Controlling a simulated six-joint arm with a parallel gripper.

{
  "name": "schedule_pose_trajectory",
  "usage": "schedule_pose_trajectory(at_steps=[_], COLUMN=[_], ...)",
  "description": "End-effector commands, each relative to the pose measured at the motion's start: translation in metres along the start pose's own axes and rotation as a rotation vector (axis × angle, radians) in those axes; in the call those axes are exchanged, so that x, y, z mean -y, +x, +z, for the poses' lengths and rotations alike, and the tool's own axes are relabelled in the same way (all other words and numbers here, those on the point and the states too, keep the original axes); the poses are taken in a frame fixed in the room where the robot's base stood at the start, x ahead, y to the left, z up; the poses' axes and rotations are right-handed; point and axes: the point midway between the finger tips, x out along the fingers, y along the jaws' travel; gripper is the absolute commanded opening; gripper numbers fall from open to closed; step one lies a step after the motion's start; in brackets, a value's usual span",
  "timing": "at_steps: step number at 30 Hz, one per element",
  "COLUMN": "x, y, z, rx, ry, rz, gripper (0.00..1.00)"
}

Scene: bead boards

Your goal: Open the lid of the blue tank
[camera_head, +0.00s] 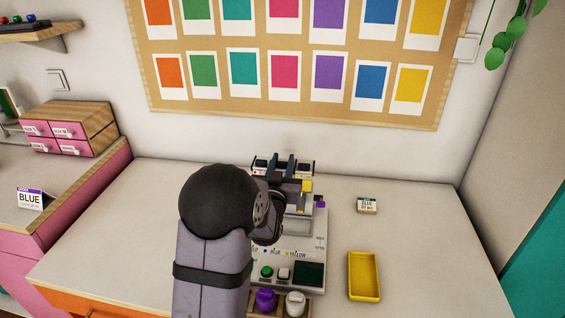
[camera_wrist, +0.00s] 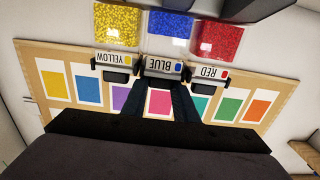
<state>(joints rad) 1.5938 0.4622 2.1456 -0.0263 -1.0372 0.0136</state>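The blue tank (camera_wrist: 168,27), full of blue beads, stands in the middle of the row in the wrist view. Its BLUE label (camera_wrist: 160,66) is upside down there, with a dark handle (camera_wrist: 163,77) beside it. My gripper (camera_wrist: 164,87) is in front of this handle, its two dark fingers apart with a gap between them. I cannot tell whether they touch the handle. In the head view, my gripper (camera_head: 282,167) is over the back of the machine, and my arm hides most of the blue tank. The state of its lid cannot be made out.
The yellow tank (camera_wrist: 116,25) and the red tank (camera_wrist: 218,40) stand close on either side. The machine (camera_head: 313,245) has buttons and a screen in front. The table's right side is mostly clear.

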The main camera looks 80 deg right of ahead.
Motion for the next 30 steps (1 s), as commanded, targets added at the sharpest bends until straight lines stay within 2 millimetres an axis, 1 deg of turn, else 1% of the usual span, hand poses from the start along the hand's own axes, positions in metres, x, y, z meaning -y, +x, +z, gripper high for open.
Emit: schedule_pose_trajectory(at_steps=[6, 15, 18, 25, 26, 27, 30], x=[0.000, 0.000, 0.000, 0.000, 0.000, 0.000, 0.000], y=[-0.004, -0.038, -0.041, -0.041, -0.041, -0.041, -0.041], z=[0.000, 0.001, 0.000, 0.000, 0.000, 0.000, 0.000], rx=[0.000, -0.001, -0.001, -0.001, -0.001, -0.001, -0.001], ry=[0.000, -0.001, -0.001, 0.000, 0.000, 0.000, 0.000], rz=[0.000, 0.000, 0.000, 0.000, 0.000, 0.000, 0.000], gripper=[0.00, 0.00, 0.00, 0.00, 0.31, 0.34, 0.34])
